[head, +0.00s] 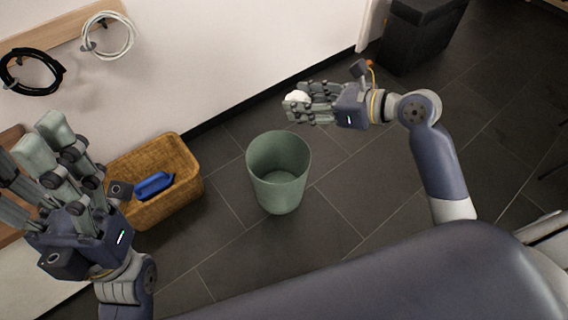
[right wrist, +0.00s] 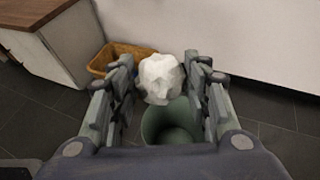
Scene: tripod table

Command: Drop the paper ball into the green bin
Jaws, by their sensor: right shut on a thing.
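The green bin (head: 279,190) stands upright on the dark tiled floor in the middle of the head view; its inside looks empty. My right gripper (head: 299,104) is shut on the white paper ball (head: 297,97), in the air above and slightly right of the bin. In the right wrist view the crumpled paper ball (right wrist: 161,78) sits between the fingertips, and the bin (right wrist: 172,125) shows below it, its far part hidden by the ball. My left gripper (head: 38,150) is raised at the left of the head view, fingers apart, with nothing seen between them.
A wicker basket (head: 185,188) with a blue object (head: 154,186) inside stands left of the bin. Coiled cables, one black (head: 32,72) and one white (head: 108,36), hang on the wall. A dark box-like piece (head: 420,32) stands at the back right. Floor right of the bin is clear.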

